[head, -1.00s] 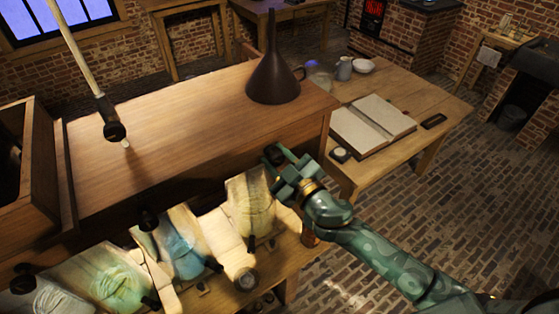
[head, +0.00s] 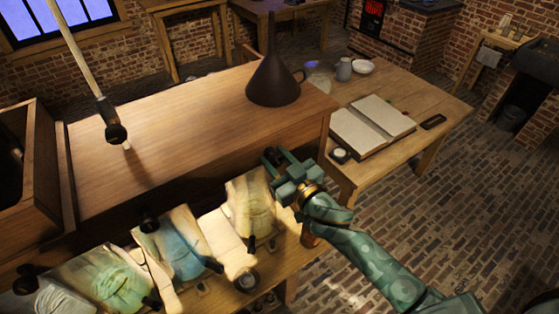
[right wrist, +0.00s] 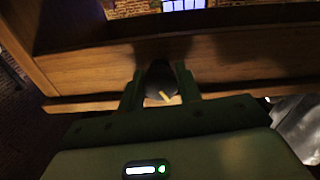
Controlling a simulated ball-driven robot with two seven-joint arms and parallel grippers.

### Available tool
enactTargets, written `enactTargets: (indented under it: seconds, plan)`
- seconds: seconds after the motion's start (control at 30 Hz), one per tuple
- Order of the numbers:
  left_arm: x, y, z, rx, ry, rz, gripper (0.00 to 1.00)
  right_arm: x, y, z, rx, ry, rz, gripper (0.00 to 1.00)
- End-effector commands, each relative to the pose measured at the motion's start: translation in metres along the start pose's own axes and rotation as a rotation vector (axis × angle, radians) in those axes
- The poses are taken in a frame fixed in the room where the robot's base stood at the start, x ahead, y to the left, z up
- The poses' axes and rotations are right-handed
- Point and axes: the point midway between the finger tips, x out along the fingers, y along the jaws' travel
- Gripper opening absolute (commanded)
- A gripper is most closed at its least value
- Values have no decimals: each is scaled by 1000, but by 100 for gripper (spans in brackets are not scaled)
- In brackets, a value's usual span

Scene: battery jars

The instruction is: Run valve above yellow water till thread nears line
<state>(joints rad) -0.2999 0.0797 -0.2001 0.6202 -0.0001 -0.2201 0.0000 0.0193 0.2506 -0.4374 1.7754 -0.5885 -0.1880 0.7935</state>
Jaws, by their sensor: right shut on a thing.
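My right gripper (head: 276,157) is at the front face of the wooden cabinet, above the pale yellow jar (head: 252,203). Its jaws are shut on a dark round valve knob, which shows between the fingers in the right wrist view (right wrist: 158,76) with a short pale yellow mark on it. In the head view the fingers mostly hide this knob. The yellow jar glows, and pale thread shapes show inside; a level line cannot be made out clearly. My left gripper is not in view.
A bluish jar (head: 177,248) and a greenish jar (head: 116,283) stand left of the yellow one. A dark funnel (head: 273,82) stands on the cabinet top (head: 185,125). An open book (head: 371,124) lies on the side table.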

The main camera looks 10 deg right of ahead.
Motion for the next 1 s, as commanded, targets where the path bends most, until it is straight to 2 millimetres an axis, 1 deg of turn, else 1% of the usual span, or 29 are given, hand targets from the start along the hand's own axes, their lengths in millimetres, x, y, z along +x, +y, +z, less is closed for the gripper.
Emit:
enactTargets:
  seconds: [0.03,0.13,0.4,0.47,0.6,0.7,0.9,0.93,0.97,1.0]
  plan:
    - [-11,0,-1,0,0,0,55,0,0,-3,96,-8,3,12]
    - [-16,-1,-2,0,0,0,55,0,0,-2,197,-6,1,12]
    - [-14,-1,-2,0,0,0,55,0,0,0,218,-5,0,12]
    - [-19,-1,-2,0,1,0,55,0,0,-1,259,-6,1,12]
    - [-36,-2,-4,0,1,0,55,0,1,-3,441,-7,3,12]
    - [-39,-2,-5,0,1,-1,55,0,0,-2,517,-6,2,12]
    - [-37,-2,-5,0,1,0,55,0,0,1,530,-5,1,12]
    - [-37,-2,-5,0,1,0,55,0,0,1,530,-5,1,40]
    - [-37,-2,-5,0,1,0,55,0,0,1,529,-5,1,48]
    - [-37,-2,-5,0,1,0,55,0,0,1,529,-5,1,59]
